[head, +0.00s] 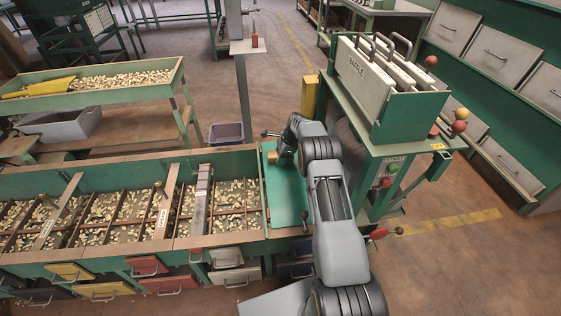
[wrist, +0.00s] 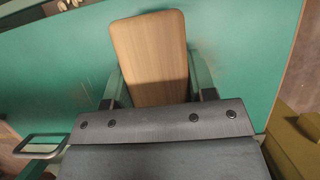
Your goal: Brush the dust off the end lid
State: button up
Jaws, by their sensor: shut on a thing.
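The end lid (head: 285,200) is a flat green panel at the right end of the long hopper bench. It fills much of the wrist view (wrist: 240,45), with faint pale marks left of the brush. My gripper (head: 277,155) is over the far part of the lid. In the wrist view my gripper (wrist: 157,92) is shut on a brush with a flat wooden back (wrist: 150,50). The brush's underside is hidden, so I cannot tell whether it touches the lid.
Open hopper compartments (head: 125,215) with nuts lie left of the lid. A green machine (head: 385,110) with baffle plates stands close on the right. A red-handled lever (head: 378,233) sticks out near my arm. A purple bin (head: 226,133) stands behind the bench.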

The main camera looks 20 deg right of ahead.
jog(key=shift+w+d+f+b, duration=0.1)
jog(key=shift+w+f+b, duration=0.05)
jog(key=shift+w+b, duration=0.45)
jog(key=shift+w+d+f+b, duration=0.1)
jog(key=shift+w+b, duration=0.35)
jog(key=shift+b, duration=0.1)
jog(key=shift+w+d+r+b, duration=0.15)
jog(key=shift+w+r+b, duration=0.15)
jog(key=shift+w+b, duration=0.3)
jog(key=shift+r, duration=0.1)
jog(key=shift+r+p, duration=2.35)
jog(key=shift+r, duration=0.6)
jog(key=shift+r, duration=0.15)
notch_tip(320, 180, up, 3)
jog(key=p, duration=0.3)
jog(key=shift+s+p, duration=0.1)
jog(key=shift+p, duration=0.2)
